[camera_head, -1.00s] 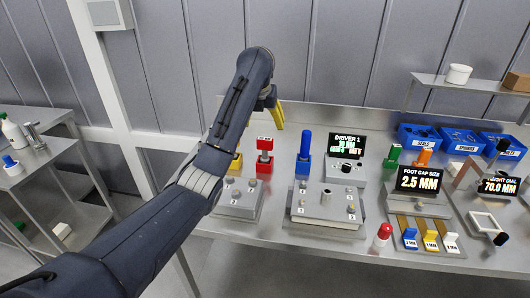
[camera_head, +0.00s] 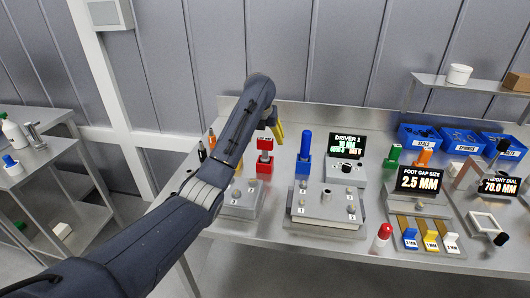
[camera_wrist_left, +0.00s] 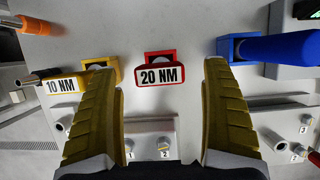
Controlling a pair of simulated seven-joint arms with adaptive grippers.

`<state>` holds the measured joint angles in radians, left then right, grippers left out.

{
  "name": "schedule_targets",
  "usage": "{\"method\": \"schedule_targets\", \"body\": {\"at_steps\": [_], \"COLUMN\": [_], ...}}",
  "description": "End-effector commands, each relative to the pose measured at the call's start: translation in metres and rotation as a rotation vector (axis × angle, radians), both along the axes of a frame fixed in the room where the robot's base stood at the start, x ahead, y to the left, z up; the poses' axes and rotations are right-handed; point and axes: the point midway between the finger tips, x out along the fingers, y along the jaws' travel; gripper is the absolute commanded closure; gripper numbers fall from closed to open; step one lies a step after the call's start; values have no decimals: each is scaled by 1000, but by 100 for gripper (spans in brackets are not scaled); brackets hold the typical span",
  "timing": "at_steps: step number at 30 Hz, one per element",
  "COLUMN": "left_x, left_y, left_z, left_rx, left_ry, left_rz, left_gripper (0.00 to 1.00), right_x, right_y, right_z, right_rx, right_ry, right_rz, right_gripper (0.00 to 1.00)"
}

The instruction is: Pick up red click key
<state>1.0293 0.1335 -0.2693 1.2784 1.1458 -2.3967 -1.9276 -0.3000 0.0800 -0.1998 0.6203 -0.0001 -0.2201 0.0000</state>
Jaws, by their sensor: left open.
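The red click key (camera_head: 265,155) stands upright in its red holder on the bench, with a "20 NM" label that reads in the left wrist view (camera_wrist_left: 160,75). My left gripper (camera_head: 279,131) has yellow fingers and is just beside the key's upper part in the head view. In the left wrist view its two fingers are spread wide, one on each side of the key, with nothing between them in contact. The yellow "10 NM" key (camera_wrist_left: 62,84) is left of the left finger, and the blue key (camera_head: 304,150) is to the right. My right gripper is not in view.
A grey block with numbered studs (camera_head: 326,205) sits in front of the keys. A "DRIVER 1" display (camera_head: 346,146) stands right of the blue key. Blue bins (camera_head: 460,140) and gauge stations fill the right of the bench. Orange-tipped tools (camera_head: 211,140) stand at the left.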

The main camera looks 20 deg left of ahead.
Motion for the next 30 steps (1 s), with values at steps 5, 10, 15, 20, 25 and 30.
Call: {"method": "schedule_targets", "body": {"at_steps": [5,10,15,20,25,30], "left_x": [5,13,18,19,19,19], "left_y": [1,2,3,3,3,3], "left_z": [-13,-32,-45,-48,-48,-48], "left_rx": [0,0,0,1,1,1], "left_ry": [3,2,1,1,0,0], "left_rz": [2,2,2,0,1,1], "left_gripper": [18,18,18,18,18,35], "right_x": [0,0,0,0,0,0], "right_y": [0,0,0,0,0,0], "right_z": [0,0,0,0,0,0], "right_rx": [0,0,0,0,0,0], "right_ry": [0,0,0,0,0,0], "right_rz": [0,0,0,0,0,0], "right_gripper": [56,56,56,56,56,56]}}
